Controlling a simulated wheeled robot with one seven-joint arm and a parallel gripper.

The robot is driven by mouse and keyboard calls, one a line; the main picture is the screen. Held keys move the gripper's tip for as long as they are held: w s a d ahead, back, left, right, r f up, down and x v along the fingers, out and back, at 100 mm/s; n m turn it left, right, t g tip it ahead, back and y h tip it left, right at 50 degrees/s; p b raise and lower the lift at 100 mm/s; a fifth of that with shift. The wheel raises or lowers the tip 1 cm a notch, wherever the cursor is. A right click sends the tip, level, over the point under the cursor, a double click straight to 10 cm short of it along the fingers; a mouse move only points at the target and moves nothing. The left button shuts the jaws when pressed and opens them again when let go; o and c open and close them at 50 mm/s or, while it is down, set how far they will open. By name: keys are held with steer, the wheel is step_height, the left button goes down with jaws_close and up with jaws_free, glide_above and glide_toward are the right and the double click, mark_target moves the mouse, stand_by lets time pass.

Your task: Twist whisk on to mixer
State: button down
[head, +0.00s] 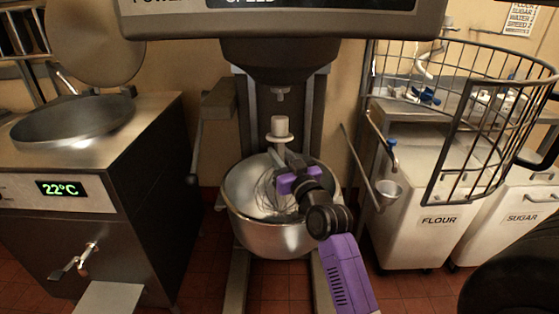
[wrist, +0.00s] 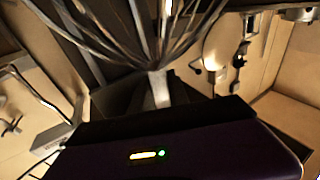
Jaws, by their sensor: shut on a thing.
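The mixer (head: 281,60) stands in the middle of the head view, with a short drive shaft (head: 280,94) hanging under its head. The whisk stands about upright below the shaft. Its pale cylindrical top (head: 280,127) is a little under the shaft with a visible gap, and its wire cage (head: 266,192) hangs inside the metal bowl (head: 268,236). My gripper (head: 284,157) comes from the lower right and is shut on the whisk's stem below that top. In the wrist view the whisk's wires (wrist: 135,35) spread upward from the stem (wrist: 158,88); the fingertips are hard to make out.
A wire bowl guard (head: 462,125) is swung open at the right, above the flour bin (head: 425,205) and sugar bin (head: 513,220). A steel kettle unit (head: 95,165) with a 22°C display stands at the left. Red tiled floor shows between.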

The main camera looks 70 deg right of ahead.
steer(key=w+d+b, duration=0.4)
steer(key=d+b, duration=0.2)
steer(key=d, duration=0.5)
steer(key=shift+w+d+r+b, duration=0.2)
steer(key=shift+w+d+b, duration=0.05)
steer(key=shift+w+b, duration=0.15)
stand_by(0.5)
steer(key=shift+s+r, duration=0.15)
steer(key=shift+r, duration=0.1)
stand_by(0.3)
steer(key=shift+s+a+f, duration=0.15)
steer(key=shift+s+a, duration=0.15)
steer(key=shift+s, duration=0.05)
steer(key=shift+w+f, duration=0.1)
stand_by(0.7)
steer(key=shift+r+p, duration=1.25)
steer(key=shift+r, duration=0.35)
stand_by(1.3)
